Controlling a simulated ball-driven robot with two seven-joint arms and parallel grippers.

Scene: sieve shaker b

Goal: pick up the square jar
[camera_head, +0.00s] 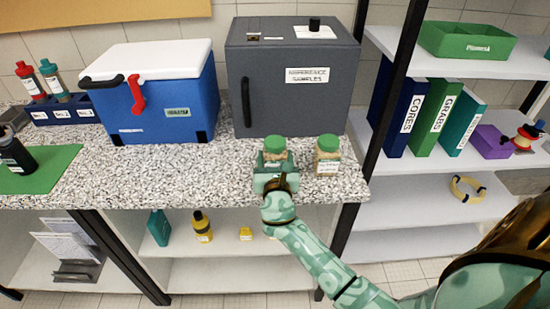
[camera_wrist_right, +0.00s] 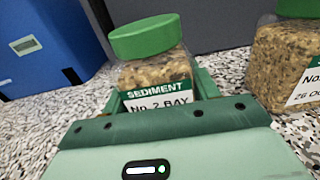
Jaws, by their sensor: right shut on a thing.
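Two clear jars with green lids and tan grainy contents are at the counter's front right. My right gripper (camera_head: 274,183) is shut on the left jar (camera_head: 275,158), with its fingers around the lower body. In the right wrist view this jar (camera_wrist_right: 155,72) is upright and its label reads "SEDIMENT No. 2 BAY". Its base is hidden by the gripper (camera_wrist_right: 160,97), so I cannot tell whether it touches the counter. The other jar (camera_head: 327,160) stands just right of it, apart; it also shows in the right wrist view (camera_wrist_right: 285,60). My left gripper is not in view.
A grey cabinet (camera_head: 290,95) labelled "REFERENCE SAMPLES" stands close behind the jars. A blue cooler (camera_head: 165,105) with a white lid is to the left. The speckled counter (camera_head: 200,180) is clear left of the gripper. A dark shelf post (camera_head: 385,110) rises at right.

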